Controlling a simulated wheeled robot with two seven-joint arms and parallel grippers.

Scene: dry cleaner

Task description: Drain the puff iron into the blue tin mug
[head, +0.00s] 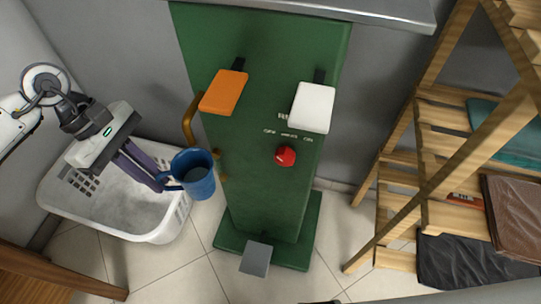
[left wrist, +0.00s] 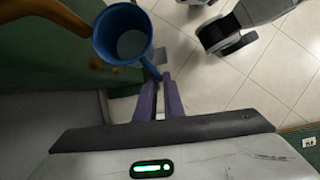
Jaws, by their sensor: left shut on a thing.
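The puff iron (head: 250,130) is a green upright cabinet with an orange pad (head: 224,92), a white pad (head: 314,107) and a red knob (head: 286,156) on its front. Small brass fittings (head: 218,154) stick out low on its left side. The blue tin mug (head: 197,180) is upright beside these fittings. My left gripper (head: 159,182) is shut on the mug's handle with its purple fingers. The left wrist view shows the mug (left wrist: 122,36) from above with a grey inside; I cannot tell whether it holds liquid. My right gripper is not in view.
A white laundry basket (head: 150,236) stands on the floor below my left gripper. A curved brass pipe (head: 190,120) runs along the cabinet's left side. A grey pedal (head: 256,259) sits at its foot. A wooden rack (head: 440,165) with folded cloths stands on the right.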

